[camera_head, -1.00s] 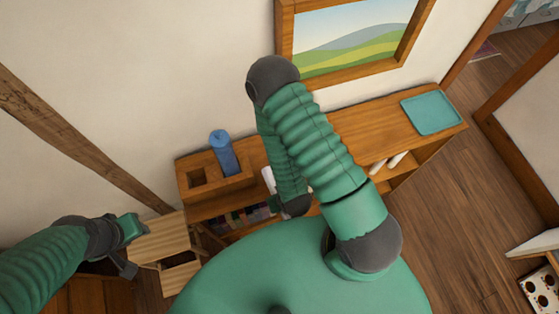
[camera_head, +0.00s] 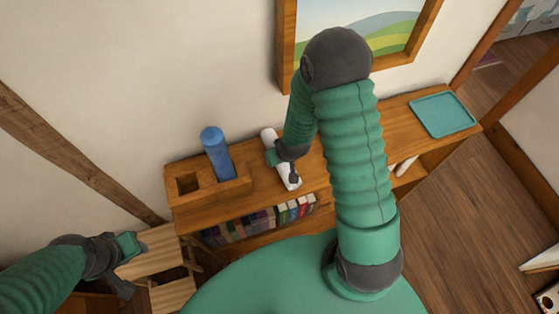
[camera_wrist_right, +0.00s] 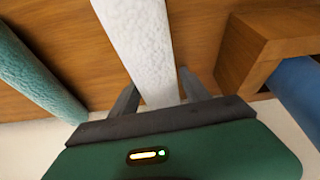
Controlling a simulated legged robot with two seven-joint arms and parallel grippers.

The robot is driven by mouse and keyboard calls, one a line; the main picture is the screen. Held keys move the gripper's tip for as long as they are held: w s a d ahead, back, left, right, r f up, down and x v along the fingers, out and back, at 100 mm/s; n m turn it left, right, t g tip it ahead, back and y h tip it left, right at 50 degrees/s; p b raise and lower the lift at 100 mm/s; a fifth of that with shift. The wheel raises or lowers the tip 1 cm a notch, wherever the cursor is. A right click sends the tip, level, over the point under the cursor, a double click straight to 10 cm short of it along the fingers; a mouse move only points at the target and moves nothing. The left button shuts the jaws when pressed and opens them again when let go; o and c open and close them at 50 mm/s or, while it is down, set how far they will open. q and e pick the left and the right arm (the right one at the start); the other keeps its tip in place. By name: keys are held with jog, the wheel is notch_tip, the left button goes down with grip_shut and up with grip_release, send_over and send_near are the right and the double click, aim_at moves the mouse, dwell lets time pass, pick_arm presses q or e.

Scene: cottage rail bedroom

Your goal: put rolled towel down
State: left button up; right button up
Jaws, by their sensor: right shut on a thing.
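I cannot tell whether the towel touches the top. A blue rolled towel (camera_head: 217,150) stands tilted in one hole of the box; it also shows in the wrist view (camera_wrist_right: 302,88). My left gripper (camera_head: 128,266) is open and empty at the lower left.
A teal roll (camera_wrist_right: 35,75) lies on the wood left in the wrist view, hidden by my arm in the head view. The box (camera_head: 205,188) has one empty hole. A teal tray (camera_head: 443,115) is at the shelf's right end. Books (camera_head: 262,220) fill the compartment below.

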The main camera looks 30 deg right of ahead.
notch_tip(320, 180, down, 3)
jog(key=shift+d+p, duration=0.15)
jog(key=shift+p, duration=0.45)
jog(key=shift+f, duration=0.1)
jog(key=shift+f+b, duration=0.2)
jog(key=shift+b, duration=0.15)
jog(key=o, duration=1.5)
jog(key=shift+r, duration=0.1)
